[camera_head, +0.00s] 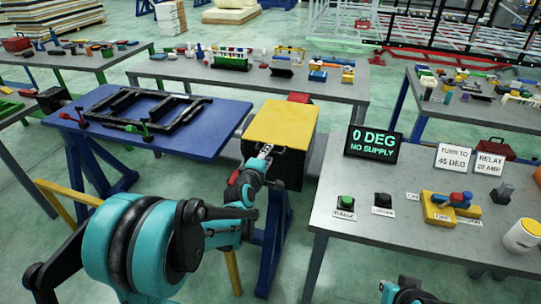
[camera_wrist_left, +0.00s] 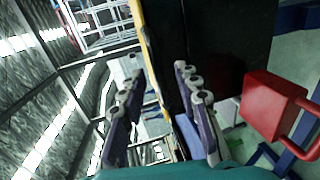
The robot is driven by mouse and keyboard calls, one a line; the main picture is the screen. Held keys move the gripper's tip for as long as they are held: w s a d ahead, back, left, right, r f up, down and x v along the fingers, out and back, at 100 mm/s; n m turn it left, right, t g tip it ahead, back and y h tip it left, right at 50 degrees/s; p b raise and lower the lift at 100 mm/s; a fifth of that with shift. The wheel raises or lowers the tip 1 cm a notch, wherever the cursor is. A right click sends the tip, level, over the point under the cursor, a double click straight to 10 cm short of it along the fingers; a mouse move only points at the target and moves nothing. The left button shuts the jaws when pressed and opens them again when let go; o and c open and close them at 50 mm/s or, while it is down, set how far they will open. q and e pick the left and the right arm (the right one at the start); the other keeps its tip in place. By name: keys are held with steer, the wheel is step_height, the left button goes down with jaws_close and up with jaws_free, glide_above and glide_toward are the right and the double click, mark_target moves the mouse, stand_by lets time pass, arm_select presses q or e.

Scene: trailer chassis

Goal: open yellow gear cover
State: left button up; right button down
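The yellow gear cover (camera_head: 281,122) is the flat yellow top of a black box (camera_head: 290,168), and it looks closed. My left gripper (camera_head: 258,160) is at the box's near left side, just below the cover's front edge. In the left wrist view its fingers (camera_wrist_left: 160,105) are apart, with the yellow cover edge (camera_wrist_left: 146,55) and the dark box side (camera_wrist_left: 215,45) showing behind and between them. I cannot tell whether they touch the cover. A teal and black part of my right arm shows at the bottom of the head view; its fingertips cannot be made out.
A blue table (camera_head: 200,140) with a black frame (camera_head: 140,107) stands left of the box. A grey table (camera_head: 340,235) with buttons, signs and a "0 DEG NO SUPPLY" display (camera_head: 373,143) stands right. A red block with a handle (camera_wrist_left: 272,105) is right of the fingers in the wrist view.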

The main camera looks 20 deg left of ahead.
arm_select(q)
steer(key=shift+x, duration=1.25)
jaws_close()
steer(key=shift+r, duration=0.1)
